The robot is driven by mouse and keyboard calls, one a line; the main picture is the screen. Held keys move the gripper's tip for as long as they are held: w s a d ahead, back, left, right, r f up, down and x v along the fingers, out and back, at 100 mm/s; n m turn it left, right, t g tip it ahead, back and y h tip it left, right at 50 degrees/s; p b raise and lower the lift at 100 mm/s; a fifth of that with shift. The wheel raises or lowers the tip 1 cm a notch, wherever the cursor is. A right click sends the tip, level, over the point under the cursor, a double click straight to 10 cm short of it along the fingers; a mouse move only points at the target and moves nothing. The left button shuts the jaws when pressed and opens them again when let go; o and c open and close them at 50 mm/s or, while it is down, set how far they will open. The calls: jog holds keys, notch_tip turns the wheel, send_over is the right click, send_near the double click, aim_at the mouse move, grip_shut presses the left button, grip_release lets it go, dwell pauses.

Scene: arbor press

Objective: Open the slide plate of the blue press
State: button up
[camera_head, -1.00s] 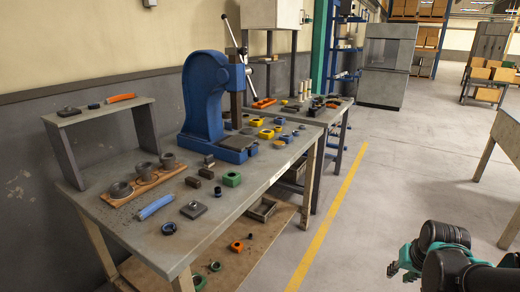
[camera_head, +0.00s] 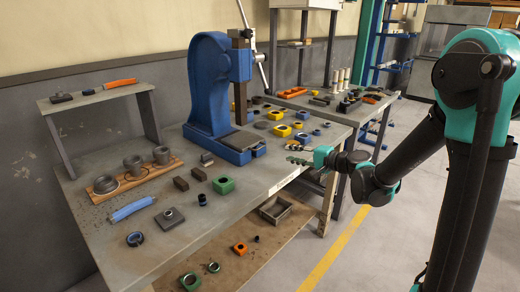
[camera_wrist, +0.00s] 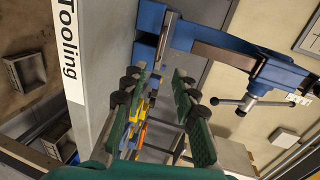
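The blue press (camera_head: 208,85) stands upright on the workbench in the head view. Its dark, flat slide plate (camera_head: 241,141) lies on the blue base (camera_head: 214,151), below the ram. In the wrist view the blue press (camera_wrist: 222,45) shows turned sideways along the top, with its lever hub (camera_wrist: 247,103) at the right. My gripper (camera_head: 293,160) is at the bench's front edge, right of the press base and apart from it. In the wrist view my gripper (camera_wrist: 162,80) has its two green fingers well apart, with nothing held between them.
The workbench (camera_head: 230,214) carries yellow, green and dark small parts around the press. A wooden tray with grey rings (camera_head: 135,173) and a small raised shelf (camera_head: 97,95) stand at left. A lower shelf (camera_head: 215,269) holds loose parts. Floor in front is open.

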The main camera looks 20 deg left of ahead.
aim_at(260, 148)
jog(key=x, duration=1.6)
jog(key=shift+w+a+f, duration=0.15)
jog(key=shift+w+a, duration=0.1)
jog(key=shift+a, duration=0.05)
jog(key=shift+c, duration=0.6)
grip_shut()
